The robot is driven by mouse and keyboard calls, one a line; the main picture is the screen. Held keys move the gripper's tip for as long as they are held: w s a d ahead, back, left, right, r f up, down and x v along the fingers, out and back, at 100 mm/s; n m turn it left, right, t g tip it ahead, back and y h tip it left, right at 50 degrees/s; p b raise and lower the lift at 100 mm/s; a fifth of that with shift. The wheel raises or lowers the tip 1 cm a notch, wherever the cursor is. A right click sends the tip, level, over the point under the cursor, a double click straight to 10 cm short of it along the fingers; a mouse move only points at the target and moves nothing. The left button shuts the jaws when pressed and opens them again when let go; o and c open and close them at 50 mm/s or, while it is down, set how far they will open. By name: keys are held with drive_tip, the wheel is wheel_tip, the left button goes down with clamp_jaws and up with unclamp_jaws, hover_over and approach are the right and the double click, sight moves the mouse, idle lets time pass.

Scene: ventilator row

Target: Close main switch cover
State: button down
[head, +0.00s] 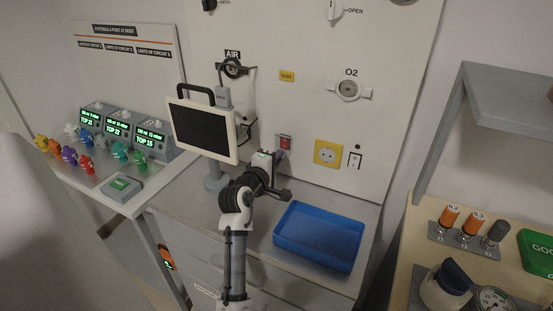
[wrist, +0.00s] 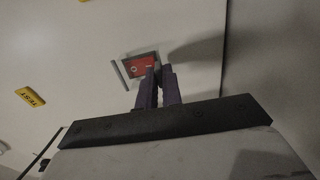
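The main switch is a small red panel in a grey frame on the white wall panel, in the head view (head: 286,142) and the wrist view (wrist: 140,67). In the wrist view a thin grey strip (wrist: 119,74) stands along the left side of the red face; it looks like the cover seen nearly edge-on, swung off the red face. My gripper (wrist: 158,70) has its two dark purple fingers together, with nothing visible between them. The fingertips overlap the lower right of the switch in the picture; I cannot tell whether they touch it. In the head view my gripper (head: 279,155) is just below the switch.
A monitor (head: 203,130) on a stand is close to the left of my arm. A blue tray (head: 318,238) lies on the worktop at the lower right. A yellow socket (head: 327,153) and a white rocker switch (head: 355,160) sit right of the main switch.

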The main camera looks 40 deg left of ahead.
drive_tip(key=t+b, duration=0.1)
drive_tip(key=b, duration=0.2)
drive_tip(key=shift+w+f+b, duration=0.3)
drive_tip(key=shift+w, duration=0.05)
drive_tip(key=shift+a, duration=0.1)
drive_tip(key=c, duration=1.6)
unclamp_jaws()
drive_tip(key=shift+o, duration=0.2)
drive_tip(key=shift+s, duration=0.1)
